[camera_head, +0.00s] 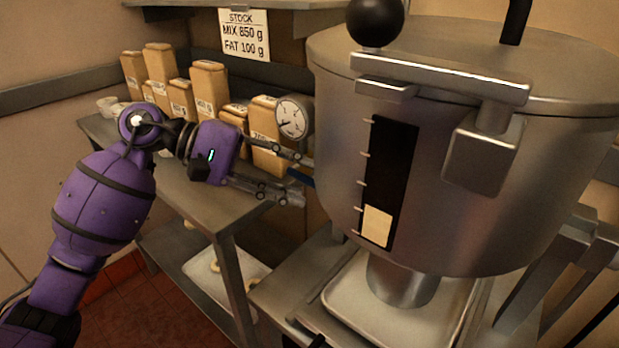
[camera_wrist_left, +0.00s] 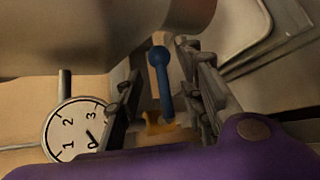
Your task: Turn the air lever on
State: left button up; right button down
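The air lever shows in the left wrist view as a blue handle (camera_wrist_left: 162,78) with a rounded end, above a brass-coloured fitting (camera_wrist_left: 160,125). In the head view only a small blue piece (camera_head: 299,177) of it shows, beside the hopper's left side. My left gripper (camera_head: 302,180) is open, with one finger on each side of the lever; in the wrist view the lever stands between the fingers (camera_wrist_left: 164,68). I cannot tell whether either finger touches it. A round gauge (camera_head: 294,117) is just above the gripper; its needle is near 0 in the wrist view (camera_wrist_left: 75,130). My right gripper is not in view.
A large steel hopper (camera_head: 460,200) with a dark level window fills the right, close to my left fingertips. Several tan bags (camera_head: 208,90) stand on the steel table (camera_head: 200,200) behind my left arm. A tray (camera_head: 335,300) lies under the hopper.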

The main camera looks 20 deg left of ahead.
pick_arm(q)
jog(key=shift+x, duration=1.45)
grip_shut()
